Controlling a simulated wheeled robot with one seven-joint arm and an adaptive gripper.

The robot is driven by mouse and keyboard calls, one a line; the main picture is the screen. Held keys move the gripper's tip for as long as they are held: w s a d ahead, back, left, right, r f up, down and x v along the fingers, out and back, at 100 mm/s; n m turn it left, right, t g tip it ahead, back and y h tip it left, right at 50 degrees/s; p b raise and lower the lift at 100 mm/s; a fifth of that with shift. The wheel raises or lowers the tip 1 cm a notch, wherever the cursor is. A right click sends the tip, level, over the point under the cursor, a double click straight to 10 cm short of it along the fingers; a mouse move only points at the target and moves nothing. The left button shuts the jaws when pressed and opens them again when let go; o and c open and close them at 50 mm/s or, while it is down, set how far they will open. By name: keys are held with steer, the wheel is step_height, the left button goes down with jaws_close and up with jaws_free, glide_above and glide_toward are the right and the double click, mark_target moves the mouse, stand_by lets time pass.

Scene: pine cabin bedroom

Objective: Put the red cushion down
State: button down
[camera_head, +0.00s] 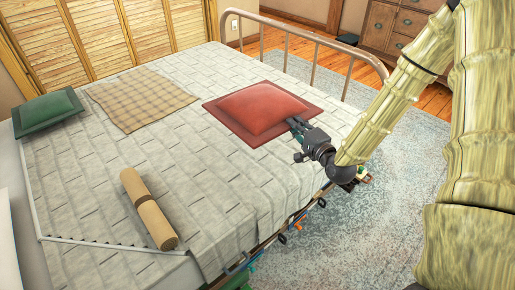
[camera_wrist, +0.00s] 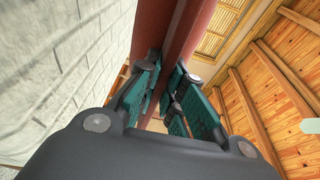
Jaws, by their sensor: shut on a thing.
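The red cushion (camera_head: 260,108) lies flat over the far right part of the bed in the head view, its puffed side up. My gripper (camera_head: 298,128) is at the cushion's near right edge and is shut on it. In the wrist view, the dark red cushion edge (camera_wrist: 172,35) runs between the teal finger pads of my gripper (camera_wrist: 168,95). The bed (camera_head: 215,175) has a pale, block-patterned cover. I cannot tell whether the cushion's underside touches the cover all over.
A green cushion (camera_head: 47,110), a plaid cloth (camera_head: 138,97) and a tan roll (camera_head: 149,208) lie on the bed. A metal bed rail (camera_head: 320,50) stands behind the red cushion. A wooden dresser (camera_head: 395,25) is at the back right. The middle of the bed is clear.

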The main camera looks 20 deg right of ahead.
steer(key=s+d+f+y+b, duration=0.1)
steer(key=s+d+f+b, duration=0.1)
steer(key=d+f+b, duration=0.55)
steer(key=shift+n, duration=0.4)
steer(key=w+d+f+b, duration=0.1)
steer(key=w+d, duration=0.1)
steer(key=w, duration=0.2)
steer(key=w+d+f+b, duration=0.1)
steer(key=w+d, duration=0.2)
steer(key=w, duration=0.1)
steer(key=w+d+f+b, duration=0.1)
steer(key=w+d, duration=0.1)
steer(key=w, duration=0.2)
steer(key=shift+w+d+f+b, duration=0.1)
steer(key=shift+d+f+b, duration=0.2)
steer(key=shift+b, duration=0.1)
steer(key=shift+w+f+b, duration=0.1)
steer(key=shift+f+b, duration=0.55)
steer(key=shift+f, duration=1.15)
steer(key=shift+r, duration=0.1)
steer(key=c, duration=1.9)
jaws_free()
steer(key=shift+f, duration=0.2)
steer(key=o, duration=0.4)
steer(key=shift+c, duration=0.2)
